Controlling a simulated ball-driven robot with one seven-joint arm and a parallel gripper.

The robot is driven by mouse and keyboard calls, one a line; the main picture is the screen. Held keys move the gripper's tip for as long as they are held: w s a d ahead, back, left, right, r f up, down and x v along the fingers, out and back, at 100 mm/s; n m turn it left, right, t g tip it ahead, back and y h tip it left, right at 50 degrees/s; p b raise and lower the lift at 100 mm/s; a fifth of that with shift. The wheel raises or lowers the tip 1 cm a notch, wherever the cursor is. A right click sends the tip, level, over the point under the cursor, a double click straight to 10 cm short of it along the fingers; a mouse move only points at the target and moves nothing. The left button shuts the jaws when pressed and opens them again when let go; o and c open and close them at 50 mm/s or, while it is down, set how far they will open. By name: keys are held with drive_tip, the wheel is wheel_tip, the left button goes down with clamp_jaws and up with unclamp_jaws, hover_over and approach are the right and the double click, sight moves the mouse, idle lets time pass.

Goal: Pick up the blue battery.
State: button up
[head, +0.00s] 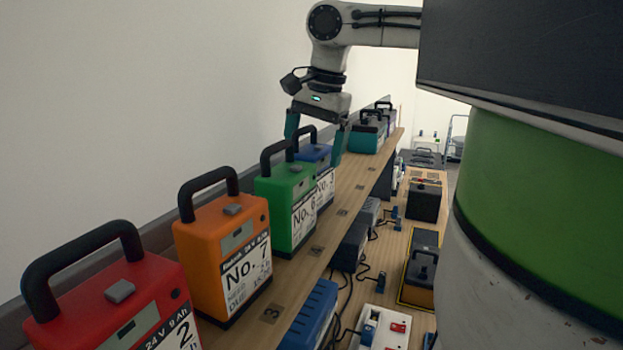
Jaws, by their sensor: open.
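The blue battery (315,152) stands upright on the wooden shelf, directly behind the green battery, which hides part of it. Its black handle (306,133) sticks up on top, and a white label shows on its side. My gripper (314,150) is over the blue battery, pointing down. Its two teal fingers are apart, one to the left and one to the right of the battery's top. The gripper is open and holds nothing. I cannot tell whether the fingers touch the battery.
Green (287,205), orange (225,250) and red (115,300) batteries stand nearer in the same row. A teal battery (366,137) and others stand farther along. A low back rail (160,236) runs behind the row. Chargers with cables sit on a lower level at right.

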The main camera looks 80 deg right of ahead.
clamp_jaws()
idle(0.8)
drive_tip(key=shift+r, duration=0.1)
